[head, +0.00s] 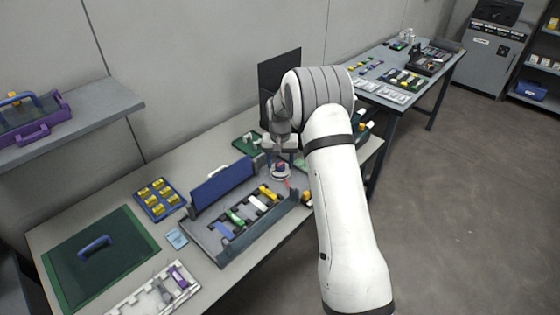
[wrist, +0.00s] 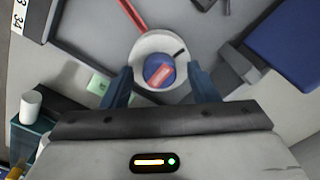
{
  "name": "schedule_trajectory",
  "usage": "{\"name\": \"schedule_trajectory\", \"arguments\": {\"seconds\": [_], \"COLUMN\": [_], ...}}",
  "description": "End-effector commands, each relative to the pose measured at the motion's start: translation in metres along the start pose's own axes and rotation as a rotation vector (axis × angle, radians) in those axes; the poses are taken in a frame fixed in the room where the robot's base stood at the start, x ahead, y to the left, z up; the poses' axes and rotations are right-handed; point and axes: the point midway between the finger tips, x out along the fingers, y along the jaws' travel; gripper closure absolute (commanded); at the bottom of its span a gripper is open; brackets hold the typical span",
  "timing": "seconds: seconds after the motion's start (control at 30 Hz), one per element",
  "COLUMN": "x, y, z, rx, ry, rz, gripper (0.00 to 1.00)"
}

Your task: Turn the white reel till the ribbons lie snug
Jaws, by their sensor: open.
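The white reel (wrist: 146,48) shows in the wrist view as a round white disc with a blue hub and a red mark on it. In the head view the reel (head: 280,174) sits at the far end of the grey splicing tray (head: 215,240). A red ribbon (wrist: 132,14) runs from the reel's edge. My gripper (wrist: 162,82) is open, with one dark blue finger on each side of the reel's near part. I cannot tell whether the fingers touch it. In the head view my gripper (head: 281,155) is above the reel, partly hidden by my arm.
The tray holds several coloured pieces, with a blue raised panel (head: 222,184) along its back. A blue box of yellow parts (head: 160,198) and a green mat (head: 100,258) lie to the left. A dark upright panel (head: 279,80) stands behind my gripper.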

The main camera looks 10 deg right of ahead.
Motion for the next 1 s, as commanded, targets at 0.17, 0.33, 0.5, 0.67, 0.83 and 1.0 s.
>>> {"name": "schedule_trajectory", "arguments": {"seconds": [0.17,0.33,0.5,0.67,0.83,1.0], "x": [0.0003,0.0001,0.0,-0.0001,0.0004,0.0018], "y": [0.0,0.0,0.0001,-0.0001,-0.0001,-0.0002], "z": [0.0001,0.0001,0.0001,0.0001,0.0001,0.0], "rx": [0.0,0.0,0.0,0.0,-0.012,-0.131], "ry": [0.0,0.0,0.0,0.0,0.0,0.0], "rz": [0.0,0.0,0.0,0.0,0.0,0.0], "gripper": [0.46,0.58,0.72,0.85,0.91,0.91]}}
